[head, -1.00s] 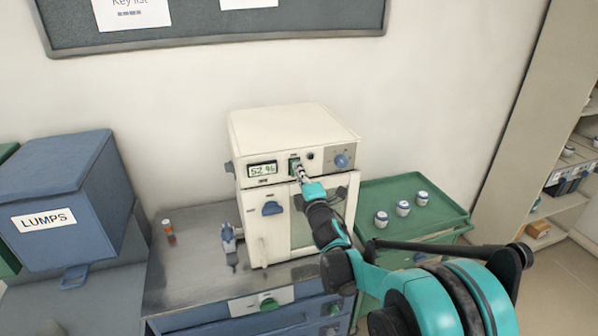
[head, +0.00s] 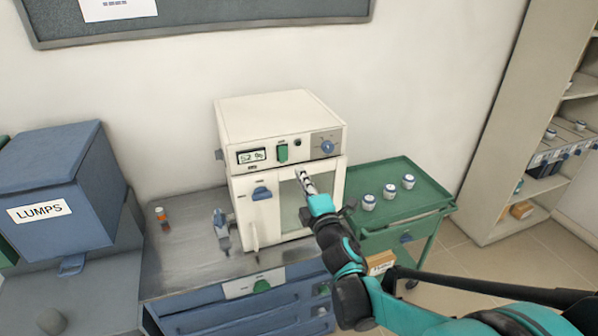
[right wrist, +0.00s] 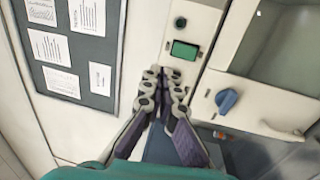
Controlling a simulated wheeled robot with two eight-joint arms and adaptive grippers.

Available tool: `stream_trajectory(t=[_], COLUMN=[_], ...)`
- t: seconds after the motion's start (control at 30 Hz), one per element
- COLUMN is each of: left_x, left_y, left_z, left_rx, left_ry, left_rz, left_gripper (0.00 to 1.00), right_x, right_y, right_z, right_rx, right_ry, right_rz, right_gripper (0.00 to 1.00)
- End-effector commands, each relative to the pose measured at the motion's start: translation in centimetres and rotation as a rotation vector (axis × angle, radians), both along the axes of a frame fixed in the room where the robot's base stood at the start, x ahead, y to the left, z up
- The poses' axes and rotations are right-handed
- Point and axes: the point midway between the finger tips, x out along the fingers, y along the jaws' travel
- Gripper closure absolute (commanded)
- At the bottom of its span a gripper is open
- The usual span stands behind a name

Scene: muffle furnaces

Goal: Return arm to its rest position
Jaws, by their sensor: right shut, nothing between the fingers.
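A cream muffle furnace (head: 275,118) stands on the metal bench. Its panel has a lit display (head: 251,156), a green switch (head: 282,153) and a blue dial (head: 327,147). A blue handle (head: 262,193) is on the door below. My right gripper (head: 301,176) is shut and empty, in front of the door and just below the panel in the head view. In the right wrist view its closed fingers (right wrist: 163,75) lie just below the green switch (right wrist: 184,50), apparently apart from it. My left gripper is not in view.
A green cart (head: 420,176) with three white-and-blue jars stands right of the furnace. A blue LUMPS bin (head: 62,185) is at the left. A small orange bottle (head: 161,215) and a blue-grey device (head: 221,231) are on the bench. Shelves (head: 545,190) stand far right.

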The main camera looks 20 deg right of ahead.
Motion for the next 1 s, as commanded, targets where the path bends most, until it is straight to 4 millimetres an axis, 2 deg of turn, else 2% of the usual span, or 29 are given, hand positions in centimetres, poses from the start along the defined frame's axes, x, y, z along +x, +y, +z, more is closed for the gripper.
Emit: stream_trajectory(t=[0.4,0.57,0.67,0.77,0.87,1.0], left_x=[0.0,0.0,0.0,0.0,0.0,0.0], left_y=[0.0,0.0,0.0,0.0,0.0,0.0], left_z=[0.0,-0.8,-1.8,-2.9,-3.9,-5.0], left_rx=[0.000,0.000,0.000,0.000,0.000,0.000], left_ry=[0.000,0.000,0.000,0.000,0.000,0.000], left_rz=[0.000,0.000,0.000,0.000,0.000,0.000], left_gripper=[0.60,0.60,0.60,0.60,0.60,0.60], right_x=[-0.1,-1.4,-3.8,-7.7,-12.3,-19.1], right_y=[-0.1,-1.3,-2.6,-3.3,-2.7,-0.4], right_z=[0.0,-1.0,-3.3,-7.1,-11.5,-17.2], right_rx=[0.006,0.158,0.386,0.667,0.937,1.240], right_ry=[0.002,0.071,0.177,0.317,0.466,0.667], right_rz=[-0.002,-0.059,-0.144,-0.249,-0.360,-0.509], right_gripper=[1.00,1.00,1.00,1.00,1.00,1.00])
